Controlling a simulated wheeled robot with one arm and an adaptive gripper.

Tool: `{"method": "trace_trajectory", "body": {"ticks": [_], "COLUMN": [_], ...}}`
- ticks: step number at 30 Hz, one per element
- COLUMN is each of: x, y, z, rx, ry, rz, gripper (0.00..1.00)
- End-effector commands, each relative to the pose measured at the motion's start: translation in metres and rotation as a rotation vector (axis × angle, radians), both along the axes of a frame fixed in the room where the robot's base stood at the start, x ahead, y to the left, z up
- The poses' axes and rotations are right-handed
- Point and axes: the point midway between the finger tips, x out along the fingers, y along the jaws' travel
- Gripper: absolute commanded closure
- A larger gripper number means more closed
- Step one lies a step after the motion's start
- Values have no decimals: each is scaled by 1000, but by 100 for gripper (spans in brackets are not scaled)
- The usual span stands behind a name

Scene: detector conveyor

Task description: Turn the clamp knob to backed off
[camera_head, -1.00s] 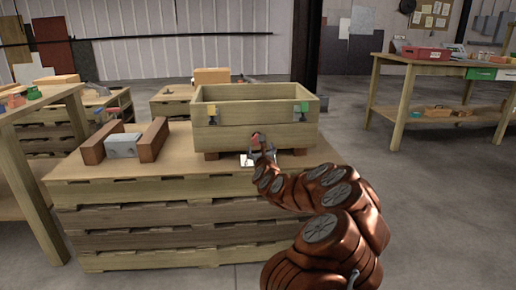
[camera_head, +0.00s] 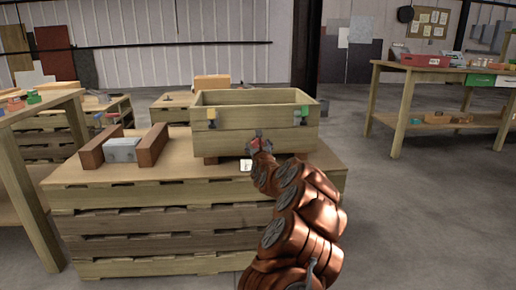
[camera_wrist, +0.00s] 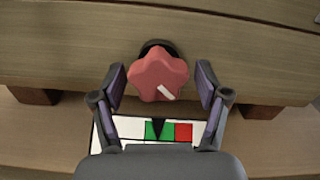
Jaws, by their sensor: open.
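The clamp knob (camera_wrist: 158,72) is a red lobed knob with a white mark, on the front of a wooden crate (camera_head: 240,135). In the wrist view its white mark points down and to the right. Below it lies a white card (camera_wrist: 125,128) with a green field and a red field, and a black pointer over the green part. My gripper (camera_wrist: 160,80) is open, with one finger on each side of the knob and a gap on both sides. In the head view the gripper (camera_head: 258,142) is at the crate's front, and my arm partly hides this area.
The crate stands on a pallet stack (camera_head: 150,225). A grey block (camera_head: 122,150) sits between two brown blocks at the left. Yellow (camera_head: 211,114) and green (camera_head: 302,113) tabs are on the crate front. A workbench (camera_head: 440,100) stands at the right, with open floor before it.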

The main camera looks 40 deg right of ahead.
Motion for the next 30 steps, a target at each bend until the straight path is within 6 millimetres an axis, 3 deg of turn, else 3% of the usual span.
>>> {"method": "trace_trajectory", "body": {"ticks": [11, 28, 30], "x": [2, 2, 2], "y": [-1, -1, -1], "z": [0, 0, 0], "rx": [1, 1, 0], "ry": [0, 0, 0], "rz": [1, 1, 1], "gripper": [26, 86, 86]}}
